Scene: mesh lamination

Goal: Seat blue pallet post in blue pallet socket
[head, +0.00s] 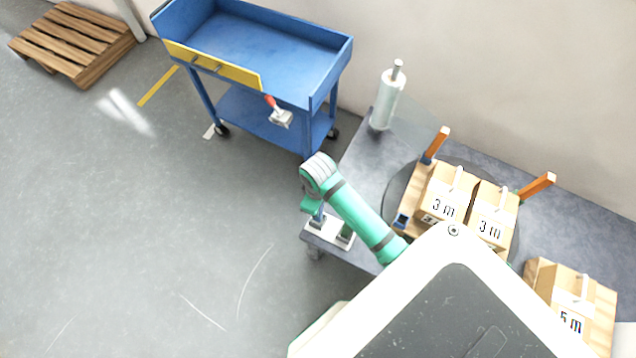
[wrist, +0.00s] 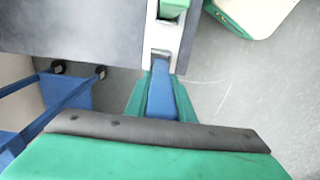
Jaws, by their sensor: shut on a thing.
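My gripper (head: 317,210) is at the table's near left corner, over a white holder block (head: 326,233). In the wrist view, my green fingers (wrist: 161,95) are shut on the blue pallet post (wrist: 162,98). The far end of the post meets or overlaps a slot of the white holder (wrist: 162,38); I cannot tell whether it is still inside. A blue pallet socket (head: 402,220) shows at the left corner of the wooden pallet (head: 412,228), empty as far as I see. It is to the right of my gripper, beyond my forearm.
Orange posts (head: 437,143) (head: 537,185) stand at other pallet corners. Boxes marked 3 m (head: 447,195) lie on the pallet. A film roll (head: 387,98) stands behind, a 5 m box (head: 572,300) at right. A blue cart (head: 270,50) is behind left.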

